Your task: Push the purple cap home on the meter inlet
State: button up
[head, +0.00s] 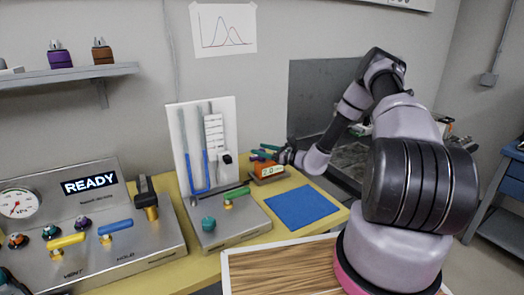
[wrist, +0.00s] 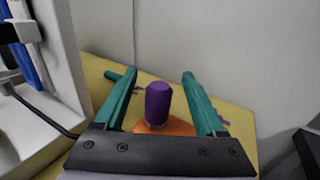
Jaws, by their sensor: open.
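The purple cap (wrist: 159,102) stands upright on the orange meter (wrist: 150,128) in the wrist view. A pale band shows at its base; I cannot tell how far down it sits. My gripper (wrist: 160,74) is open, with one teal finger on each side of the cap and gaps on both sides. In the head view my gripper (head: 265,152) is above the meter (head: 268,170), which has a display reading about 2.0. The inlet itself is hidden by the cap and gripper.
A white manometer board (head: 204,150) stands left of the meter. A steel box with a green lever (head: 237,192) and teal knob (head: 208,224) is in front. A blue mat (head: 301,207) lies to the right. A panel reading READY (head: 89,183) is at left.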

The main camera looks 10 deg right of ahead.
jog(key=v, duration=1)
jog(key=shift+s+d, duration=0.25)
jog(key=shift+d, duration=0.05)
jog(key=shift+r, duration=0.1)
jog(key=s+a+r+n+g+h, duration=0.1)
jog(key=s+a+r+n+g, duration=0.3)
jog(key=r, duration=0.3)
jog(key=s+a+r+n+g, duration=0.25)
jog(key=s+r+n, duration=0.2)
jog(key=r, duration=0.25)
jog(key=s+a+r+n+g+h, duration=0.1)
jog(key=s+a+r+n+g, duration=0.1)
jog(key=s+r+n+g, duration=0.35)
jog(key=s+d+r+n+t+h, duration=0.3)
jog(key=s+r+n+h, duration=0.1)
jog(key=s+r, duration=0.5)
jog(key=s+d+r+n+t+h, duration=0.3)
jog(key=s+r+n+t+h, duration=0.1)
jog(key=s+r, duration=0.5)
jog(key=shift+s+r+h, duration=0.4)
jog(key=shift+s+h, duration=0.05)
jog(key=shift+h, duration=0.25)
